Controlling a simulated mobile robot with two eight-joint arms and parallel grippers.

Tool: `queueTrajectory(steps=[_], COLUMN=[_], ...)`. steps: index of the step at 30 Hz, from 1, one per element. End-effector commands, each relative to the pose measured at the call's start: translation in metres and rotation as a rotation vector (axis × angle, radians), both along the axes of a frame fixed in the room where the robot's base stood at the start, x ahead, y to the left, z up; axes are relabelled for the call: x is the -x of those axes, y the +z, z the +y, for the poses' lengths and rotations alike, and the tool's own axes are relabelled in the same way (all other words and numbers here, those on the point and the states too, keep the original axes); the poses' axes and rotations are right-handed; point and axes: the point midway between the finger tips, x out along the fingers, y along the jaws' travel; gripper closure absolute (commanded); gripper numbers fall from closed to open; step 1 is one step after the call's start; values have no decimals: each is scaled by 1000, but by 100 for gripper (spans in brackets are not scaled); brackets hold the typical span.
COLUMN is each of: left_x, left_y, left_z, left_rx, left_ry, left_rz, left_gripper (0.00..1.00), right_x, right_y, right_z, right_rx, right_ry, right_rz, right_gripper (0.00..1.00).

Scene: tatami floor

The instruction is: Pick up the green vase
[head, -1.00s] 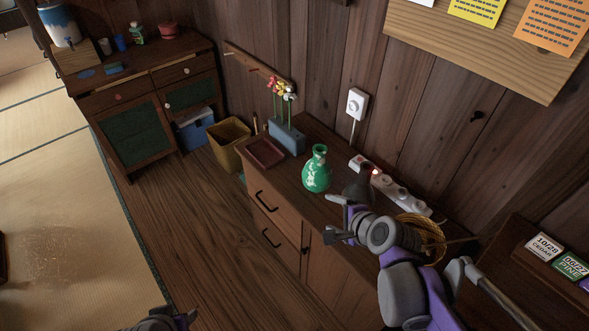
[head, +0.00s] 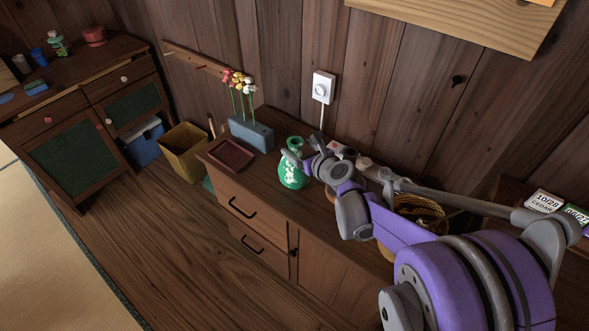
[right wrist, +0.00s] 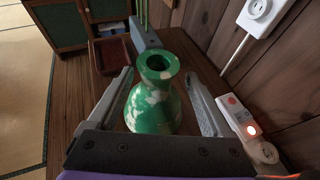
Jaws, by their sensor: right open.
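The green vase (head: 291,172), with pale patches, stands upright on the wooden cabinet top. My right gripper (head: 303,160) is at the vase from the right, and its arm covers part of the cabinet. In the right wrist view the vase (right wrist: 153,100) stands between the two open fingers of the right gripper (right wrist: 158,104). Gaps show beside the vase's body, and I see no clear contact. My left gripper is not in view.
On the cabinet (head: 262,205), a brown tray (head: 231,155) and a blue-grey flower holder (head: 251,133) stand left of the vase. A power strip (right wrist: 239,117) with a lit switch lies close right of the gripper. The wall with an outlet (head: 323,87) is behind.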

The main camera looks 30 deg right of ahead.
Motion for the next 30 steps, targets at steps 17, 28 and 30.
queueTrajectory(steps=[17, 28, 30], left_x=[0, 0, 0], left_y=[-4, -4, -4], left_z=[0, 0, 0], left_rx=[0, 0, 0], left_ry=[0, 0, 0], left_rz=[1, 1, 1], left_gripper=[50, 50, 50], right_x=[-47, -47, -47], right_y=[-18, -18, -18], right_z=[2, 2, 2], right_rx=[2, 2, 2], right_ry=[1, 1, 1], right_rz=[0, 0, 0], right_gripper=[16, 70, 83])
